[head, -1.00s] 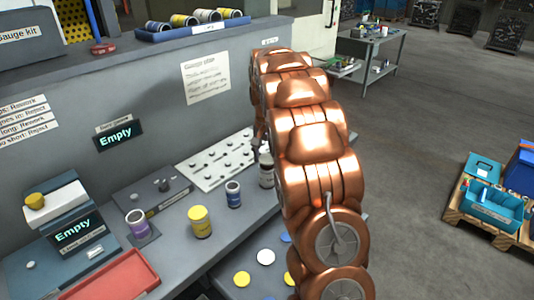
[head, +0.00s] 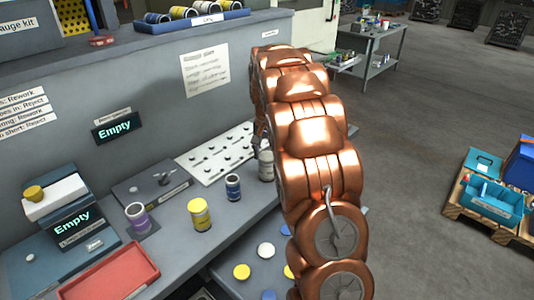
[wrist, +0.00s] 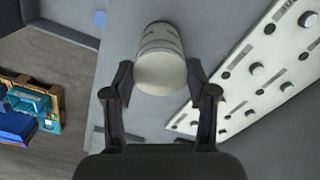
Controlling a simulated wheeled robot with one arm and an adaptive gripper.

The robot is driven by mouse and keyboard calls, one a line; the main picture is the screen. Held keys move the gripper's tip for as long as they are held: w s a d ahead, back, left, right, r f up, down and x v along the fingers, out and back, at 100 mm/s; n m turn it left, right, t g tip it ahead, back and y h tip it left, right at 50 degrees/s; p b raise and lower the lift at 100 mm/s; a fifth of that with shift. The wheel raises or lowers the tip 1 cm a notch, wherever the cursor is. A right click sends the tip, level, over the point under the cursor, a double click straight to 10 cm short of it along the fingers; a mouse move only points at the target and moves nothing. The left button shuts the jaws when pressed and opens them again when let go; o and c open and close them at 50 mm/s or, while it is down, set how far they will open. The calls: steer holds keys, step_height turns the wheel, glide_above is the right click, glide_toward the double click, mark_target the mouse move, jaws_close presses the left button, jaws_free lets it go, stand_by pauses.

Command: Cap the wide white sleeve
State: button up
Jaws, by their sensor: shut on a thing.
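The wide white sleeve (head: 265,164) is at the back right of the bench in the head view, partly hidden by my arm. It also shows in the wrist view (wrist: 160,42), with faint grey bands and a smooth, pale near end. My gripper (wrist: 160,78) is shut on this near end, one dark finger on each side. I cannot tell whether that end is a separate cap. In the head view my arm covers most of the gripper. A loose white cap (head: 266,250) lies on the lower surface in front, with yellow (head: 241,271) and blue (head: 285,239) caps.
A blue sleeve (head: 233,187), a yellow sleeve (head: 200,215) and a purple sleeve (head: 137,217) stand to the left. A white pegged board (head: 215,157) lies beside the white sleeve. A red tray (head: 110,275) sits at the front left. Open floor lies right of the bench.

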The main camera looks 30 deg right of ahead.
steer(key=o, duration=0.9)
steer(key=shift+r, duration=0.1)
step_height(320, 180, up, 12)
stand_by(0.3)
steer(key=shift+a, duration=0.15)
stand_by(0.4)
